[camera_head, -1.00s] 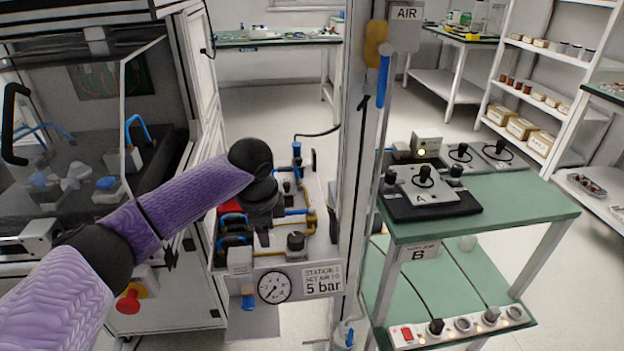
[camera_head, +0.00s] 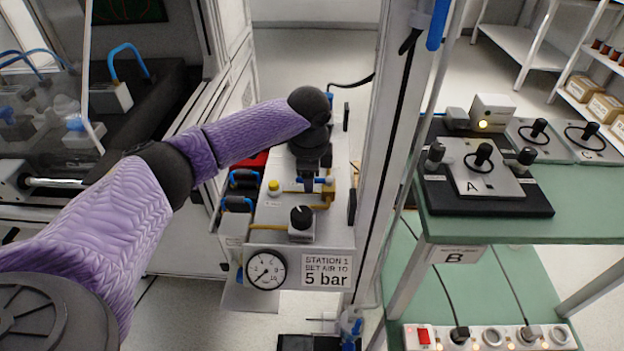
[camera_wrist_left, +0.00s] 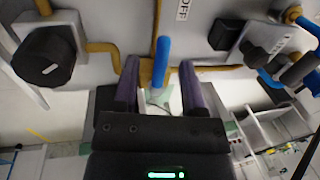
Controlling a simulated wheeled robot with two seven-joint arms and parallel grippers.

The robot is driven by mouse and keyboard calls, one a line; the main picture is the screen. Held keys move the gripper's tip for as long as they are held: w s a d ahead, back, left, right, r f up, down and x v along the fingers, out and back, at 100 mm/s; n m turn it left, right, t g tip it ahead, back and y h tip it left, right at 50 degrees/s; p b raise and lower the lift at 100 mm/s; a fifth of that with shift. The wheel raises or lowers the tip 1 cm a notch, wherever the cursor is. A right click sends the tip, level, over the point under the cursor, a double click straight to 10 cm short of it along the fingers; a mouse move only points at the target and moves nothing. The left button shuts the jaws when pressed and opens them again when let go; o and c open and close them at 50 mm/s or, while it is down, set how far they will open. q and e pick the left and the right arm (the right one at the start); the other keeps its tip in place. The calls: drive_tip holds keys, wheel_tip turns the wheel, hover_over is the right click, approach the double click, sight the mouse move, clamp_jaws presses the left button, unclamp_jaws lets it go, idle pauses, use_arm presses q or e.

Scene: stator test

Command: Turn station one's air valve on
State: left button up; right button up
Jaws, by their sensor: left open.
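Station one's panel (camera_head: 265,205) carries a "STATION 1 SET AIR TO 5 bar" sign (camera_head: 326,271), a round gauge (camera_head: 266,269) and a black knob (camera_head: 301,217). In the left wrist view, a blue lever (camera_wrist_left: 161,62) stands upright in front of a brass pipe (camera_wrist_left: 104,47), near an "OFF" label (camera_wrist_left: 183,10). My left gripper (camera_head: 309,168) is over the panel's brass pipework. In the wrist view its open fingers (camera_wrist_left: 160,86) stand either side of the blue lever's lower end, with gaps showing. My right gripper is not in view.
A metal post (camera_head: 380,130) with a blue handle (camera_head: 438,25) rises just right of the panel. A green bench (camera_head: 500,215) with unit A (camera_head: 482,170) stands farther right. A glazed cabinet (camera_head: 215,60) is on the left.

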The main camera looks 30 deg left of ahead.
use_arm(q)
drive_tip(key=shift+c, duration=0.3)
clamp_jaws()
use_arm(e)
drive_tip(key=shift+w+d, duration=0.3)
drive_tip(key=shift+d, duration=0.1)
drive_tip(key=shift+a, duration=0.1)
